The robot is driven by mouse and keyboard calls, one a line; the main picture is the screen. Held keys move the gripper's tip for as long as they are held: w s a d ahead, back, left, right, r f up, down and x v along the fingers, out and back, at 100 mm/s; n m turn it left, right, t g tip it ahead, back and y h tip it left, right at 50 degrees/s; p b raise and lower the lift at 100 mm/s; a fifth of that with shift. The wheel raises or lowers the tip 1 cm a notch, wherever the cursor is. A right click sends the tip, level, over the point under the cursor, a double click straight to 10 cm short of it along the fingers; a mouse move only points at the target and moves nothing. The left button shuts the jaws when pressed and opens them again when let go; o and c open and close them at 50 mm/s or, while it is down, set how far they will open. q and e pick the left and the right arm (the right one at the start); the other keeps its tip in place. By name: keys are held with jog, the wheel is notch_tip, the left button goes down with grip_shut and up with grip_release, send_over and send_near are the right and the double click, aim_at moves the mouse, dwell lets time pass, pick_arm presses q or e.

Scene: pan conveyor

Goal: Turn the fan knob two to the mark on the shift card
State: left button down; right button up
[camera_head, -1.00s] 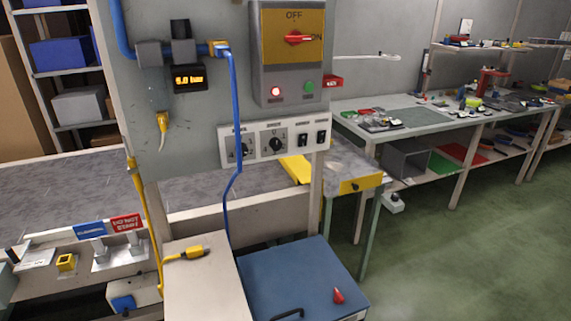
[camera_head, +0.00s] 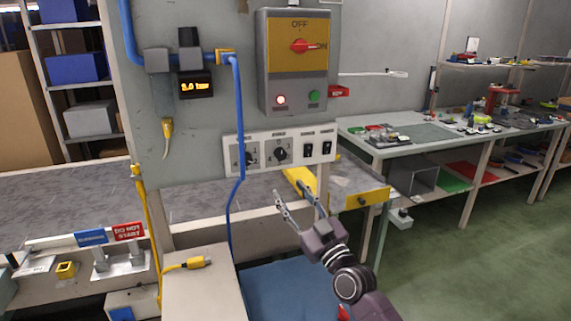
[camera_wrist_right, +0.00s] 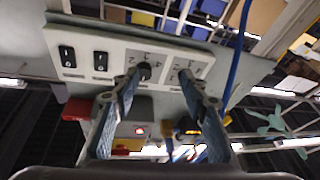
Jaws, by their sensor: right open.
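A white control panel (camera_head: 280,147) on the grey wall carries two dark rotary knobs: a left knob (camera_head: 244,157) and a right knob (camera_head: 281,152). Their labels are too small to read, so I cannot tell which is fan knob two. My right gripper (camera_head: 289,191) is open and empty, below the panel in the head view. In the right wrist view its open fingers (camera_wrist_right: 158,95) point toward the panel (camera_wrist_right: 120,57); the knob nearer the switches (camera_wrist_right: 145,71) shows between them. I cannot make out a shift card. My left gripper is not in view.
Two black rocker switches (camera_head: 318,149) sit right of the knobs. A blue hose (camera_head: 238,120) hangs down across the panel's left part. The yellow OFF/ON switch box (camera_head: 296,60) is above. A bench (camera_head: 430,130) stands at the right; green floor there is clear.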

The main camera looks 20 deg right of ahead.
aim_at(282, 156)
jog(key=shift+m+t+h, duration=0.3)
jog(key=shift+t+h, duration=0.2)
jog(key=shift+t, duration=0.1)
jog(key=shift+w+d+r, duration=0.1)
jog(key=shift+w+r, duration=0.85)
jog(key=shift+w, duration=0.35)
jog(key=shift+w+d+r, duration=0.1)
jog(key=shift+w+r, duration=0.85)
jog(key=shift+w, duration=0.35)
jog(key=shift+w+d+r, duration=0.1)
jog(key=shift+w+r, duration=0.85)
jog(key=shift+w, duration=0.35)
jog(key=shift+c, duration=0.6)
grip_shut()
